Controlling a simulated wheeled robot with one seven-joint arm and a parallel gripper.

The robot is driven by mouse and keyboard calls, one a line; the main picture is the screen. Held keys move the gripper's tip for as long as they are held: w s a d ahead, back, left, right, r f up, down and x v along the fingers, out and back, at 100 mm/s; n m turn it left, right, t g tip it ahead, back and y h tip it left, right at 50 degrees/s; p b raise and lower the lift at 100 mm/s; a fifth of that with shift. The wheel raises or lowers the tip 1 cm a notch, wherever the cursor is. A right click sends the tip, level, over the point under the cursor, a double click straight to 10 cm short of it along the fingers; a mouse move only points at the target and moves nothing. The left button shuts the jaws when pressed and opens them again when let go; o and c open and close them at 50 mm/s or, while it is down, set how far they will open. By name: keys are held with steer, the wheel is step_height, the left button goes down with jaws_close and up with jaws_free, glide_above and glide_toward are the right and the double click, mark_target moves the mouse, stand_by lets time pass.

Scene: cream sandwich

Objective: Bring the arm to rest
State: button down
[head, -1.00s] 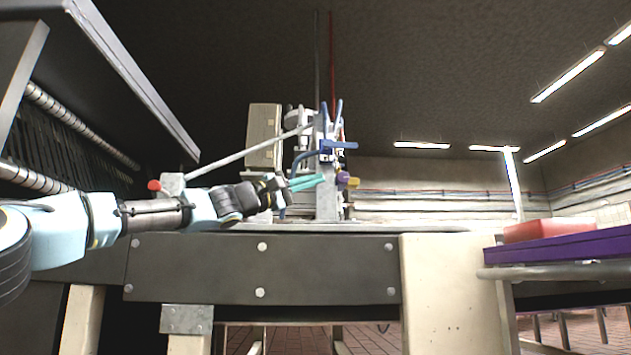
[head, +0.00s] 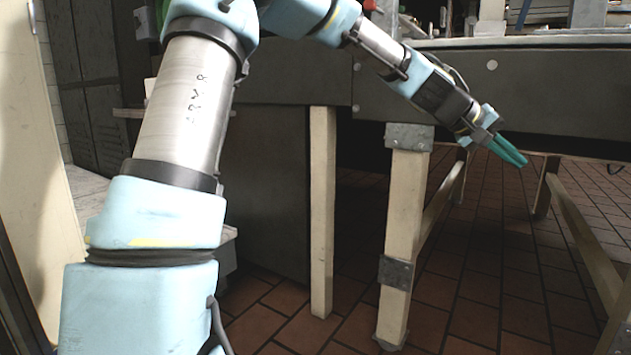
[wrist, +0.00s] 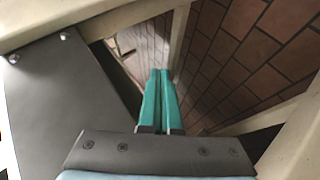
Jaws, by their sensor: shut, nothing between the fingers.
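My gripper (head: 510,150) has teal fingers and shows at the right in the head view. My arm crosses the upper part of that view, and the gripper points down and to the right in front of the bench's dark side panel. The fingers lie together with nothing between them. In the wrist view the teal fingers (wrist: 160,100) are side by side and closed, pointing toward the bench's underside and the tiled floor. No object touches the gripper.
The bench (head: 560,92) has a dark panel and cream wooden legs (head: 407,225), close behind the arm. Its top edge is above the gripper. A cream panel (head: 40,180) stands at the far left. The brick-tiled floor (head: 465,315) is open below the gripper.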

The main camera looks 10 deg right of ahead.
steer(key=w+a+f+n+t+y+p, duration=0.15)
steer(key=a+f, duration=0.25)
steer(key=a, duration=0.5)
steer(key=w+a+f+y+p, duration=0.1)
steer(key=w+a+f+y, duration=0.2)
steer(key=a, duration=0.7)
steer(key=w+a+f+t+y+p, duration=0.1)
steer(key=a+f+y+p, duration=0.2)
steer(key=a, duration=0.6)
steer(key=s+a+f+n+y+p, duration=0.15)
steer(key=s+a, duration=0.35)
steer(key=a, duration=0.7)
steer(key=s+a+n+y+p, duration=0.2)
steer(key=s+a, duration=0.2)
steer(key=a, duration=0.8)
step_height(320, 180, up, 36)
steer(key=p, duration=3.6)
steer(key=shift+w+r+m, duration=0.15)
steer(key=shift+r+m, duration=0.05)
steer(key=shift+m, duration=0.1)
